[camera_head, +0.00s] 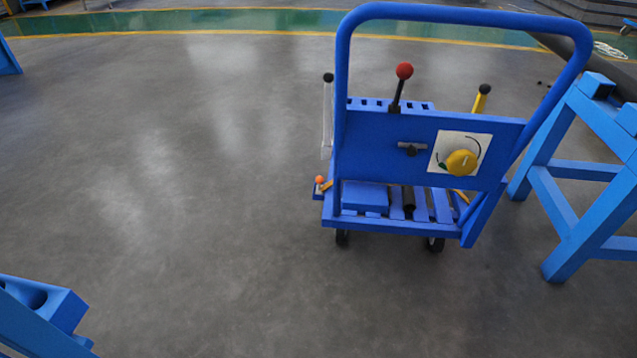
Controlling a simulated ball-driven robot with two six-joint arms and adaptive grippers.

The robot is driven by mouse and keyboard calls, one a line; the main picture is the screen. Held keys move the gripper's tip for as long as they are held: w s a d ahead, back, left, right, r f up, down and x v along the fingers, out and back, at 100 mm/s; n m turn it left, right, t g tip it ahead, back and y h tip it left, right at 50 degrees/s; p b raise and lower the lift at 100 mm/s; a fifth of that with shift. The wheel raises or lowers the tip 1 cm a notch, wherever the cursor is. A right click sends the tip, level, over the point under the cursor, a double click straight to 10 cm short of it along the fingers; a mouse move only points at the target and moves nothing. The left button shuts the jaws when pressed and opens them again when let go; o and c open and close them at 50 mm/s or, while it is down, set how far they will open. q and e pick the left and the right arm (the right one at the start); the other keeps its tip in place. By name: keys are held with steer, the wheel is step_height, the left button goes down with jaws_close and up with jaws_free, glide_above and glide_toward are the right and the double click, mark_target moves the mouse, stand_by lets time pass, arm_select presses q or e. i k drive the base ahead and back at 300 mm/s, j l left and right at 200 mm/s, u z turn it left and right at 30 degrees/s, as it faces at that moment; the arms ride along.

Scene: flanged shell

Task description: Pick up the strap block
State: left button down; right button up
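I cannot tell for sure which thing is the strap block. A blue wheeled cart (370,138) with a tall hoop handle stands right of centre. A blue box-like block (365,196) sits on the left of its slatted lower deck, partly behind the frame. Neither of my grippers shows in this view.
The cart carries a red-ball lever (404,72), a yellow knob (461,163) on a white plate, and a yellow black-tipped handle (481,98). A blue trestle (562,205) stands close on its right. A blue frame (45,310) is at lower left. Grey floor (180,200) is clear left.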

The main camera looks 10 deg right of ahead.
mark_target(320, 180)
steer(key=i+l, duration=0.2)
steer(key=i, duration=0.2)
steer(key=i+j+z, duration=0.3)
steer(key=i, duration=0.25)
steer(key=i+j+z, duration=0.35)
steer(key=i+j, duration=0.15)
steer(key=j, duration=0.15)
steer(key=i+j+z, duration=0.2)
steer(key=j, duration=0.55)
steer(key=i+j+z, duration=0.15)
steer(key=j, duration=0.6)
steer(key=j+z, duration=0.2)
steer(key=j, duration=0.55)
